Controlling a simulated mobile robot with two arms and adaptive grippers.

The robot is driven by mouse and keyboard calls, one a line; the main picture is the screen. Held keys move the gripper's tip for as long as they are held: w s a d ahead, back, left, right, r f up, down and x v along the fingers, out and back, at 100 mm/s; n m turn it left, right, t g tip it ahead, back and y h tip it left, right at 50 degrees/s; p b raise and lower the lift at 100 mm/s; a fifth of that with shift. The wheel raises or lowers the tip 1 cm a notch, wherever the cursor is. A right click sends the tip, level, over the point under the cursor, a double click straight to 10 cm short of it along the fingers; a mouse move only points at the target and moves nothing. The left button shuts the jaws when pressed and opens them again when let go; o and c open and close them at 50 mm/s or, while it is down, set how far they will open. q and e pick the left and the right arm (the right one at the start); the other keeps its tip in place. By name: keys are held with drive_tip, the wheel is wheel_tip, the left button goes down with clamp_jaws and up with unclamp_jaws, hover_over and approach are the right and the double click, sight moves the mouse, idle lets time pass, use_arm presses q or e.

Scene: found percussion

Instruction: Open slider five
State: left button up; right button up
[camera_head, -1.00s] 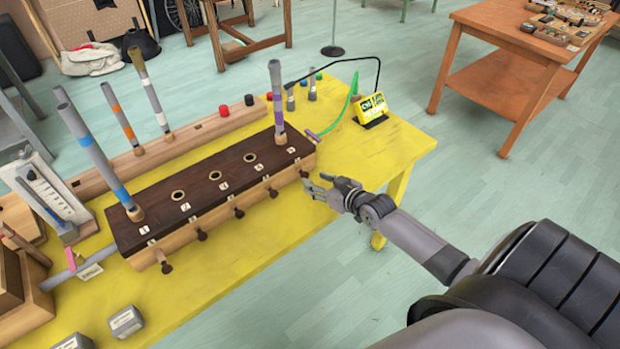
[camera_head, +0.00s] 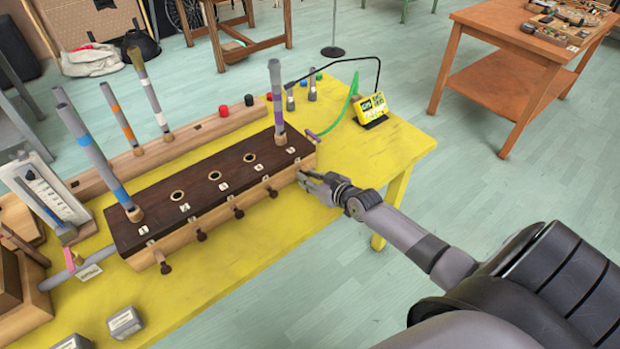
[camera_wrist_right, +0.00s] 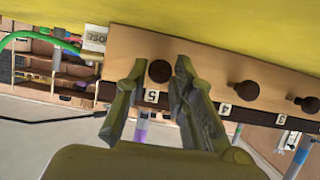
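The dark wooden box (camera_head: 216,182) with a pale front stands on the yellow table, with numbered labels and a row of round dark slider knobs. In the right wrist view the slider five knob (camera_wrist_right: 160,71), above the label 5 (camera_wrist_right: 152,96), lies between the two fingers of my right gripper (camera_wrist_right: 159,84). A gap shows on each side of the knob, so the gripper is open around it. In the head view my right gripper (camera_head: 312,180) is at the box's right front end and covers most of this knob. My left gripper is out of view.
A grey tube with a purple band (camera_head: 277,95) stands in the box's right end. Another tube (camera_head: 92,150) stands at its left end. A yellow display (camera_head: 371,107) and green hose (camera_head: 353,88) are behind right.

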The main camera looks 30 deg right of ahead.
clamp_jaws()
idle(0.4)
drive_tip(key=shift+s, duration=0.3)
drive_tip(key=shift+s+d+p, duration=0.1)
drive_tip(key=shift+s+p, duration=0.3)
drive_tip(key=shift+s, duration=0.9)
drive_tip(key=o, duration=0.5)
unclamp_jaws()
drive_tip(key=shift+w, duration=0.1)
drive_tip(key=v, duration=1.2)
